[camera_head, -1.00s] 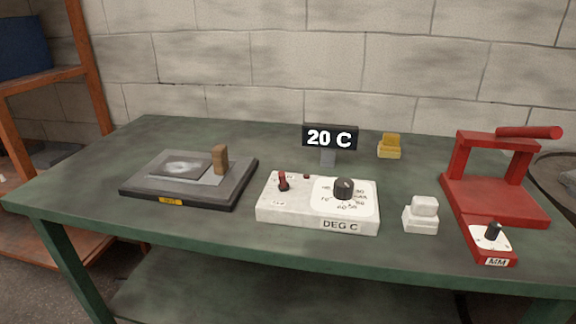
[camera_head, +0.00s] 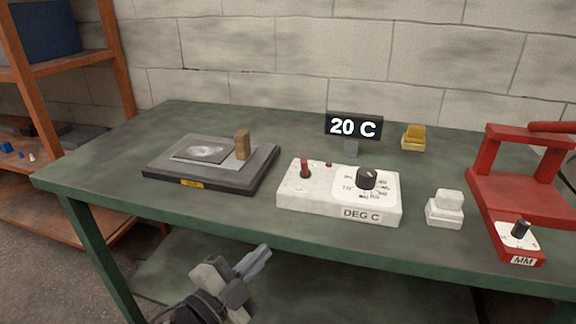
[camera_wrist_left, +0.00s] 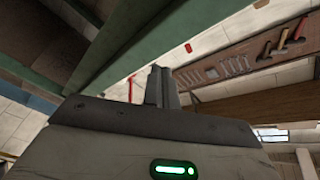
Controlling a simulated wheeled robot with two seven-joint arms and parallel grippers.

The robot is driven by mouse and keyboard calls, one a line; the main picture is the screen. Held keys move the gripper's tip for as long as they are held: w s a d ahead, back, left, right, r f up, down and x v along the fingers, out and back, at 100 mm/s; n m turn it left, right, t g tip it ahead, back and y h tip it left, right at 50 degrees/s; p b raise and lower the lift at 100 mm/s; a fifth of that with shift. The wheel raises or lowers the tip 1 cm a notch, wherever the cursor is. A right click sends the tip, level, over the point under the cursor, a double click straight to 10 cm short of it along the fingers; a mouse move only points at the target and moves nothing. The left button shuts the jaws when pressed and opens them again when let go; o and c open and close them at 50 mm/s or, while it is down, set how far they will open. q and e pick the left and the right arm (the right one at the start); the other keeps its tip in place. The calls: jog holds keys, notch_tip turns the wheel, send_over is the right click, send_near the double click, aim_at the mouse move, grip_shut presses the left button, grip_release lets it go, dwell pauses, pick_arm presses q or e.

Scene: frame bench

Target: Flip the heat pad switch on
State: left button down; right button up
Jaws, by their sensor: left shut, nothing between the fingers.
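The heat pad (camera_head: 262,180) is a dark flat slab on the left of the green bench, with a metal plate and a small brown block on it. The white control box (camera_head: 300,205) marked DEG C sits right of it. It carries a red toggle switch (camera_head: 305,168) at its left and a black dial (camera_head: 366,178) at its right. A black display (camera_head: 353,126) behind reads 20 C. My left gripper (camera_head: 262,254) is shut and empty, in front of the bench's front edge and below its top. Its closed fingers also show in the left wrist view (camera_wrist_left: 160,85). My right gripper is out of view.
A white block-shaped item (camera_head: 445,213) stands right of the box, and a yellow one (camera_head: 413,138) behind. A red frame (camera_head: 520,195) with an MM dial is at the right. The green bench edge (camera_head: 210,218) lies between my left gripper and the box.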

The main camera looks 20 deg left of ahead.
pick_arm(q)
jog(key=w+d+r+m+g+h, duration=0.25)
jog(key=r+m+g+h, duration=0.55)
jog(key=m, duration=1.4)
jog(key=w+a+r+m+y+b, duration=0.1)
jog(key=w+a+r+m+y, duration=0.1)
jog(key=a+m, duration=0.3)
jog(key=w+a+r+m+y, duration=0.3)
jog(key=a+m+y, duration=0.1)
jog(key=a+m, duration=0.2)
jog(key=shift+w+a+r+m+g+y+b, duration=0.2)
jog(key=shift+w+m+g+y+b, duration=0.15)
jog(key=shift+m, duration=0.15)
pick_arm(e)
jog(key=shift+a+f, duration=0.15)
pick_arm(q)
jog(key=shift+w+d, duration=0.1)
